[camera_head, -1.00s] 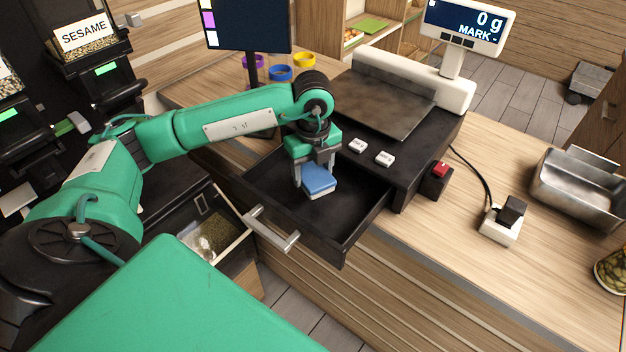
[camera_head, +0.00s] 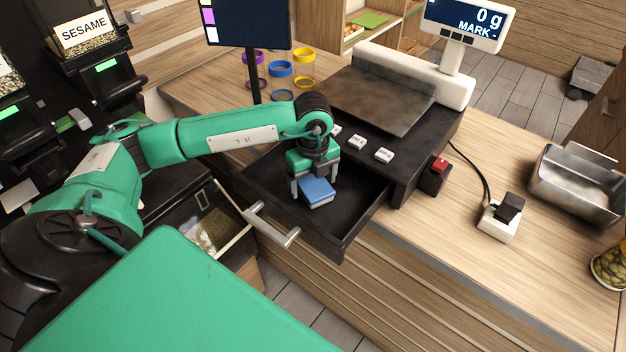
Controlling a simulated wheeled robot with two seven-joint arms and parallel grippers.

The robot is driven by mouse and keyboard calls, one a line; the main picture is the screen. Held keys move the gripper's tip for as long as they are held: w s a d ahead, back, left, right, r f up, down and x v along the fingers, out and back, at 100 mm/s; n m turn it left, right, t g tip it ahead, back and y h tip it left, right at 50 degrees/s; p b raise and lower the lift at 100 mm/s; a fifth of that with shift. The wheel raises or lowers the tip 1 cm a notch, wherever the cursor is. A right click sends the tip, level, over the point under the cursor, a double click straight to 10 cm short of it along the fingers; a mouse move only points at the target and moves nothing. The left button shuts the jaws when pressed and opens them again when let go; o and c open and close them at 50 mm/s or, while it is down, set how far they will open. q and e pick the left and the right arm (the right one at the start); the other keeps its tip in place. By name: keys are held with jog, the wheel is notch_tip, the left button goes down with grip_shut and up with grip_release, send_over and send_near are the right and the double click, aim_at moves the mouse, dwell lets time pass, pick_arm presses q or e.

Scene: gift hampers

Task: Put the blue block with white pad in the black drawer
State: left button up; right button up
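The blue block with a white pad (camera_head: 317,192) is inside the pulled-out black drawer (camera_head: 345,238), with its blue side up and a pale layer below. It appears low, at or near the drawer floor; exact contact is hidden. My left gripper (camera_head: 314,180) points down over the block, with a finger on either side of it. The fingers look spread slightly wider than the block, so the gripper appears open around it. My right gripper is not in view.
The drawer's silver handle (camera_head: 272,227) faces front left. The black scale unit (camera_head: 415,150) stands behind the drawer, with white buttons and a red button box (camera_head: 437,177). A metal scoop tray (camera_head: 580,185) and white socket (camera_head: 498,222) are to the right.

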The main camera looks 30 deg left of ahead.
aim_at(313, 183)
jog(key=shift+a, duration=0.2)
pick_arm(q)
jog(key=shift+r, duration=0.4)
notch_tip(313, 183, up, 12)
jog(key=b, duration=0.3)
jog(key=shift+f, duration=0.2)
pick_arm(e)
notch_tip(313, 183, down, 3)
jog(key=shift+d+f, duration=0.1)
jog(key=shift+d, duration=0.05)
